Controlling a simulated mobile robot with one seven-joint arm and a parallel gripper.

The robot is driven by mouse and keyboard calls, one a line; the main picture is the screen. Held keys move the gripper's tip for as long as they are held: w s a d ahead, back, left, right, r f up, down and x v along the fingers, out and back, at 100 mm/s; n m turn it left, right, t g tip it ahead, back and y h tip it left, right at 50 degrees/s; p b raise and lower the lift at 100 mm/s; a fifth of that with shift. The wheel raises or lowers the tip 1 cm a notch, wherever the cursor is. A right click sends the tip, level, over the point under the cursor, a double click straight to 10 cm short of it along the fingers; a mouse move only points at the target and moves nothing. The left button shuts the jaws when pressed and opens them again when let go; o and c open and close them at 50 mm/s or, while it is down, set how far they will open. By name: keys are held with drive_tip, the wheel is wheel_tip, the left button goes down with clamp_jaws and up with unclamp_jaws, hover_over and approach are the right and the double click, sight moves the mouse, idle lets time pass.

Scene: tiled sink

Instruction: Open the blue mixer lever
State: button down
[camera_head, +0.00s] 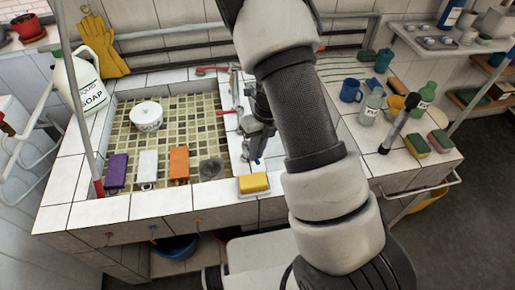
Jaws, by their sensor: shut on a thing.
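The tiled sink (190,108) has its taps along the right rim. My gripper (249,156) reaches down over this rim, with its jaws low by the near end of the taps. A small blue bit, which looks like the blue mixer lever (257,161), shows right at the fingertips. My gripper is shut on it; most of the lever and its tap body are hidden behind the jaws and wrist. How far the lever is turned cannot be told. A red lever (227,113) sticks out left from the rim farther back.
Another red-ended tap (212,70) is at the back. A yellow sponge (254,183) lies just in front of the jaws. Bottles and a blue mug (351,90) stand right of my arm.

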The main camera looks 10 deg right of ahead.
idle(0.4)
drive_tip(key=c, duration=1.8)
unclamp_jaws()
drive_tip(key=w+d+r+p, duration=0.1)
drive_tip(key=d+r, duration=0.2)
drive_tip(key=r, duration=1.4)
drive_tip(key=shift+d, duration=0.1)
